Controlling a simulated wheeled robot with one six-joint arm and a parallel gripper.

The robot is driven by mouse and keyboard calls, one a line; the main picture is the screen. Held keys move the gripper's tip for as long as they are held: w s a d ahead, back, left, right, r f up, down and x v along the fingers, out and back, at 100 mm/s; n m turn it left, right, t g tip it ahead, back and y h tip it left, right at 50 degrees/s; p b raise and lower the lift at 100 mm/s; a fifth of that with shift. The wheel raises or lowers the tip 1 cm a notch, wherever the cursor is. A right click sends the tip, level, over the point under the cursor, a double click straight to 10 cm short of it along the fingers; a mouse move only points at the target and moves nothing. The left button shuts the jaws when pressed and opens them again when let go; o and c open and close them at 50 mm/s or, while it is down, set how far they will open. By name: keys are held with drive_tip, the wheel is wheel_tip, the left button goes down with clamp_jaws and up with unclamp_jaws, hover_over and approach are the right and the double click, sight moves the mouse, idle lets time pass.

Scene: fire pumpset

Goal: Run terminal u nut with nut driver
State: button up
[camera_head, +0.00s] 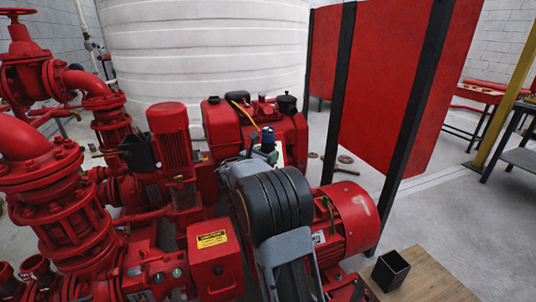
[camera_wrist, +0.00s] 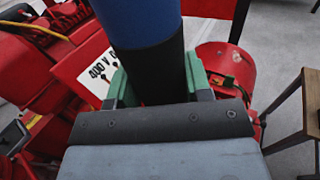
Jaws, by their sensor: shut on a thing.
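My gripper (camera_wrist: 160,82) is shut on the nut driver (camera_wrist: 150,40), a blue cylinder with a black lower part held between green finger pads. The driver's tip and the terminal u nut cannot be made out. In the head view the driver's blue part (camera_head: 268,136) shows just beyond my arm, near the red motor (camera_head: 345,215). My arm hides most of the gripper there.
Red pump pipework (camera_head: 60,200) fills the left side, with a red control box (camera_head: 214,255) carrying a yellow label. A black open box (camera_head: 390,270) stands on a wooden table (camera_head: 430,280) at the lower right. A white tank (camera_head: 205,60) and red panels (camera_head: 390,80) stand behind.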

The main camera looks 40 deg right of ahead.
drive_tip(key=shift+f+b, duration=2.45)
drive_tip(key=shift+f, duration=2.25)
drive_tip(key=shift+r, duration=0.15)
drive_tip(key=shift+r+p, duration=2.35)
drive_tip(key=shift+r, duration=0.6)
